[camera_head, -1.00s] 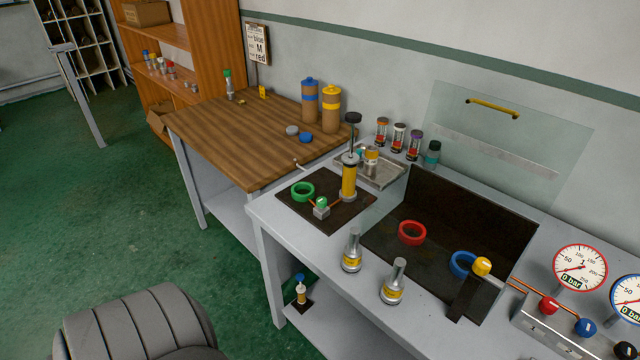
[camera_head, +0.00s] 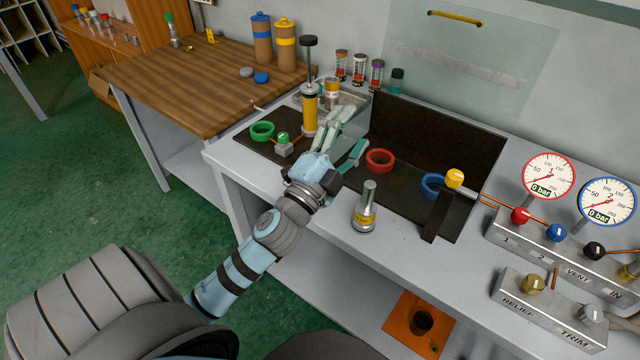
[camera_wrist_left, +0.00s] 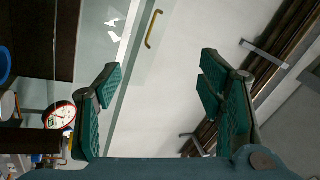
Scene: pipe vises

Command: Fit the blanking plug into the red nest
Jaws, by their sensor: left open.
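The red nest (camera_head: 379,161) is a red ring in the dark tray (camera_head: 405,185) on the grey bench, with no plug seen in it. A metal plug-like fitting with a yellow band (camera_head: 365,208) stands upright at the bench's front edge, right of my left wrist; I cannot tell whether it is the blanking plug. A second such fitting, seen earlier, is hidden behind my arm. My left gripper (camera_head: 351,139) is open above the bench, just left of the red nest. The left wrist view shows its fingers (camera_wrist_left: 160,88) spread and empty. My right gripper is not in view.
A green ring (camera_head: 262,131) and a yellow hand pump (camera_head: 310,112) are left of the gripper. A blue ring (camera_head: 431,186) lies right of the red one. A clear shield (camera_head: 460,65) stands behind. Gauges (camera_head: 549,176) and a valve block (camera_head: 560,240) are at right.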

